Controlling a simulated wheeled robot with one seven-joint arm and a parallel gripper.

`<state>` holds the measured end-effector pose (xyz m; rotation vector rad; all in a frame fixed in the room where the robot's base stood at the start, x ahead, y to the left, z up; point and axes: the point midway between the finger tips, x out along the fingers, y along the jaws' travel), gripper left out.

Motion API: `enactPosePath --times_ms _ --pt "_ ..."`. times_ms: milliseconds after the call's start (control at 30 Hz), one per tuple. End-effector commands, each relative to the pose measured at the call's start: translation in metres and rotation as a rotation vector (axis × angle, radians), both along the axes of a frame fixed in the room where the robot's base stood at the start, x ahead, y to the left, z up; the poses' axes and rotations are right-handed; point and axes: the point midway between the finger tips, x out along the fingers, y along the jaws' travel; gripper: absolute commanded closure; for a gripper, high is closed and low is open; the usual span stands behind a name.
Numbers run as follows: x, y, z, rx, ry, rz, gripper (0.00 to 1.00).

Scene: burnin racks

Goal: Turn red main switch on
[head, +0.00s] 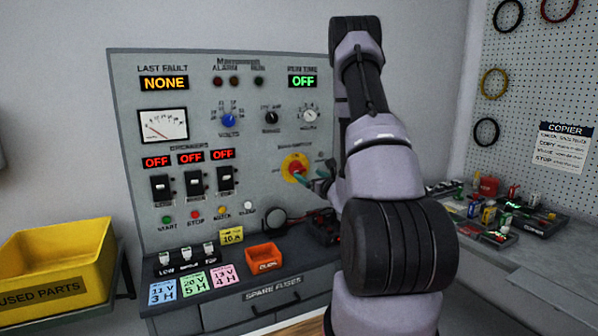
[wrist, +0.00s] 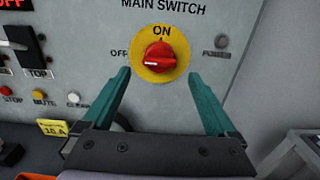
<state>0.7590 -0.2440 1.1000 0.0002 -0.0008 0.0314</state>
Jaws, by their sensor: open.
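The red main switch (head: 295,168) is a rotary knob on a yellow round plate on the grey panel. In the wrist view the red knob (wrist: 160,58) lies ahead of my gripper, centred between the fingers in the picture. The white mark on the knob sits at its left end, on the side of the OFF label (wrist: 118,53); the ON label (wrist: 161,30) is above the knob. My gripper (wrist: 160,76) is open and empty, its green fingers pointing at the panel. In the head view my gripper (head: 314,180) is just right of and below the knob, partly hidden by my arm.
Three black breakers (head: 194,183) with OFF displays stand left of the switch. The POWER lamp (wrist: 216,56) is dark. An orange bin (head: 265,257) sits on the ledge below. A yellow bin (head: 55,265) stands at left, and a parts tray (head: 495,215) at right.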

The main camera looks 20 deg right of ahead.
Motion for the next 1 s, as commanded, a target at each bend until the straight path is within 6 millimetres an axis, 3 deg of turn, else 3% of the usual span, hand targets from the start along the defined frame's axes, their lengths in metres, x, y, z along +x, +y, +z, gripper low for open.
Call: enactPosePath --times_ms 200,400,800,1000 --pt "0.043 0.002 0.000 -0.002 -0.002 0.004 0.07" --pt "0.068 0.003 0.000 -0.001 0.000 0.004 0.07" --pt "0.076 0.003 0.000 0.000 0.001 0.003 0.07" --pt "0.076 0.003 0.000 0.000 0.001 0.003 0.84"
